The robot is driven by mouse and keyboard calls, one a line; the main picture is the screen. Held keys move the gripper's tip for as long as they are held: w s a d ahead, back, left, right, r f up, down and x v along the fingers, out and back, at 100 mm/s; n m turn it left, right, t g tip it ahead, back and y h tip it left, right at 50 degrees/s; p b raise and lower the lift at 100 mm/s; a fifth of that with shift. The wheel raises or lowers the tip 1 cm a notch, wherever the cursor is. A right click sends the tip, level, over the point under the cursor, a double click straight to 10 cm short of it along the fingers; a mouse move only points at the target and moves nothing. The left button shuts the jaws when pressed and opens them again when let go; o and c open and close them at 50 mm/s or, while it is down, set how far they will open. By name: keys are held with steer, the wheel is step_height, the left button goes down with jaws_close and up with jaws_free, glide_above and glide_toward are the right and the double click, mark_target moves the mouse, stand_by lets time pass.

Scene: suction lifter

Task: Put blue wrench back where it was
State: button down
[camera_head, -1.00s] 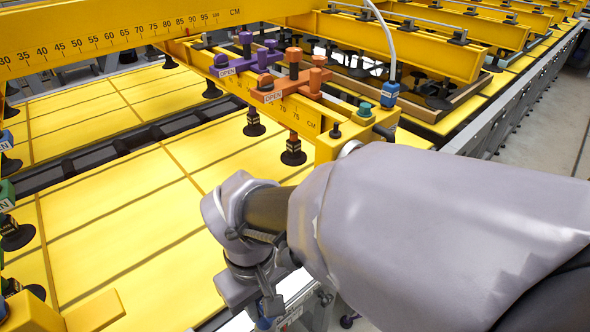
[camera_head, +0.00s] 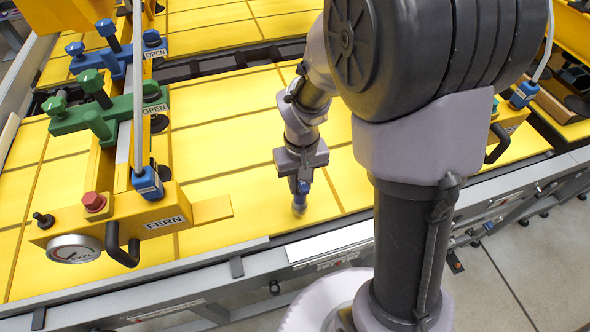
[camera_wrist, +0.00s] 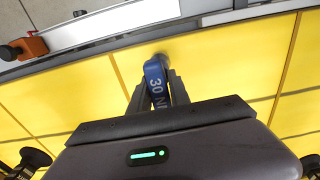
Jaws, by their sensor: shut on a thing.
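The blue wrench (camera_wrist: 154,78) is held between the fingers of my gripper (camera_wrist: 160,95) in the wrist view. It carries white markings that read "30" and part of a further word; its grey end points away from the gripper. In the head view my gripper (camera_head: 301,178) points down over the yellow panels, with the blue wrench (camera_head: 301,190) below it, its grey tip low over the panel. I cannot tell whether the tip touches the panel. The spot where the wrench was is not identifiable in these frames.
A yellow lifter beam (camera_head: 100,205) with green and blue valve levers, a red button and a gauge stands at left. A grey rail (camera_head: 150,290) with a white flat strip (camera_head: 330,242) runs along the front. Yellow panels (camera_head: 240,130) spread openly between.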

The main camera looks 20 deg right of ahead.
step_height(320, 180, down, 3)
steer(key=shift+s+f+b, duration=0.1)
steer(key=shift+f+b, duration=0.1)
steer(key=shift+b, duration=0.1)
steer(key=shift+r, duration=0.1)
steer(key=c, duration=1.2)
jaws_free()
